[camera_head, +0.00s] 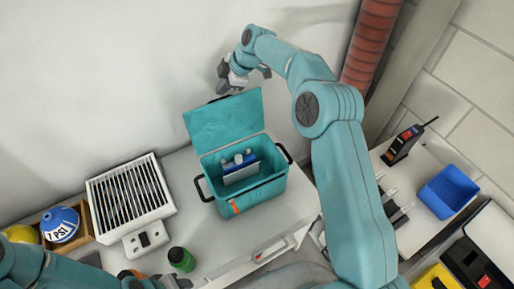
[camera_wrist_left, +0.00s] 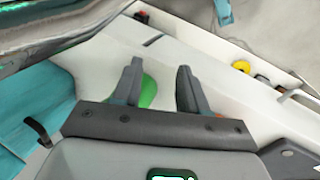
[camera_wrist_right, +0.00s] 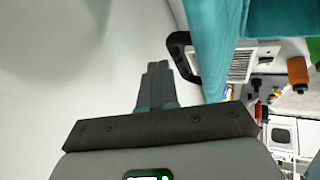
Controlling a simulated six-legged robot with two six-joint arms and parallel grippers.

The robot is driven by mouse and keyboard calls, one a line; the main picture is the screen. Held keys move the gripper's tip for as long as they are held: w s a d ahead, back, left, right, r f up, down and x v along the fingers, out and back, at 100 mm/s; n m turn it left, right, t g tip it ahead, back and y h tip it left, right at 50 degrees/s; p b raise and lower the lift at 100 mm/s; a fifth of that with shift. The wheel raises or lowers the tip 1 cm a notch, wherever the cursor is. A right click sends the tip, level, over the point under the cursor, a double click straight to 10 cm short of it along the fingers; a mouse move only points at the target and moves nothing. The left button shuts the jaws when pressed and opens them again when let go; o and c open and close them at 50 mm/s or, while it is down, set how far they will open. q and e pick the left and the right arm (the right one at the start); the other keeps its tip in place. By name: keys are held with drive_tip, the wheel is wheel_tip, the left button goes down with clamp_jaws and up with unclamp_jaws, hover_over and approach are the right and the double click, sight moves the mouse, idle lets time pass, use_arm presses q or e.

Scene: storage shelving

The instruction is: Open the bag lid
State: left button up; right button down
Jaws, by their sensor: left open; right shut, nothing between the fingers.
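The teal bag (camera_head: 258,192) stands on the white table with its lid (camera_head: 222,122) raised and tilted back, so its inside shows. A white and blue item (camera_head: 240,167) sits inside. My right gripper (camera_head: 226,88) is shut and empty, just behind the lid's top edge. In the right wrist view its fingers (camera_wrist_right: 158,68) are together beside the teal lid (camera_wrist_right: 208,40) and a dark handle (camera_wrist_right: 181,55); contact with the lid is unclear. My left gripper (camera_wrist_left: 158,75) is open and empty in the left wrist view, in front of the bag's teal side (camera_wrist_left: 35,100).
A green-capped bottle (camera_head: 181,259) stands near my left gripper. A white slatted rack (camera_head: 130,199) stands left of the bag. A blue-and-white ball (camera_head: 60,224) is at far left. A blue bin (camera_head: 449,191) and a radio (camera_head: 402,143) are right. A wall is behind.

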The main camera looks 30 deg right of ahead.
drive_tip(key=shift+w, duration=0.1)
drive_tip(key=b+v, duration=0.1)
drive_tip(key=v, duration=1.6)
drive_tip(key=shift+r, duration=0.45)
drive_tip(key=shift+a, duration=0.1)
